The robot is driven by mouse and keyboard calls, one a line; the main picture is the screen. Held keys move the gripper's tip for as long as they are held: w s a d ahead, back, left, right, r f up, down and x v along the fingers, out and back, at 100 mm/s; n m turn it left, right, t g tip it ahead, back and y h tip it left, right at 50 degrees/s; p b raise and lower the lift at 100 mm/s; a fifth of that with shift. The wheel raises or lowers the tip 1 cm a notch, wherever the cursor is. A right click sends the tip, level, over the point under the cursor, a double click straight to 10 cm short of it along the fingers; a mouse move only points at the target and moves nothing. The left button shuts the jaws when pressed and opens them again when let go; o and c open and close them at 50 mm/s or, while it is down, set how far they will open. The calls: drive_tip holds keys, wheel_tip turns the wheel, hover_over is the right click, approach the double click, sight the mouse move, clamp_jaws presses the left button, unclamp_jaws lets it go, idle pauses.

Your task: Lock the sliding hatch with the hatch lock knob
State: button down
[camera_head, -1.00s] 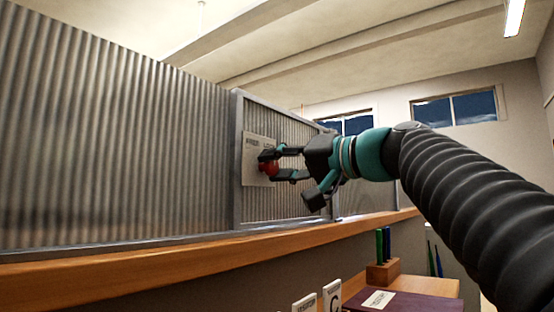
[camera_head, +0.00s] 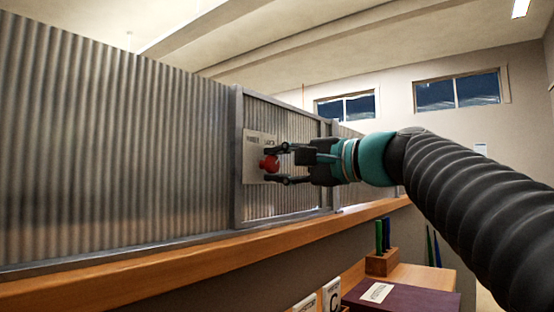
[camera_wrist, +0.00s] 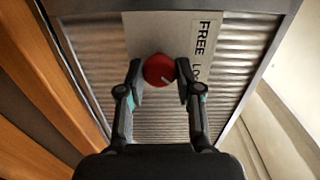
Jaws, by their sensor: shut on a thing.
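The red hatch lock knob (camera_head: 269,164) sits on a pale plate (camera_head: 258,178) fixed to the corrugated sliding hatch (camera_head: 290,134). In the wrist view the round knob (camera_wrist: 158,69) carries a short white mark toward its lower right. The plate's label (camera_wrist: 203,45) reads "FREE" and, beside it, the start of a second word, "LO"; a finger hides the rest. My gripper (camera_head: 275,164) is shut on the knob, one finger above and one below in the head view. In the wrist view the fingertips (camera_wrist: 159,72) lie on either side of it.
A wooden counter ledge (camera_head: 150,271) runs below the hatch. Under it, at lower right, are a pen block (camera_head: 382,264) and a dark purple folder (camera_head: 410,300). A fixed corrugated panel (camera_head: 110,140) stands left of the hatch frame.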

drive_tip(key=shift+m, duration=0.3)
drive_tip(key=c, duration=0.8)
unclamp_jaws()
drive_tip(key=shift+d, duration=0.1)
drive_tip(key=v, duration=1.2)
drive_tip(key=shift+s, duration=0.15)
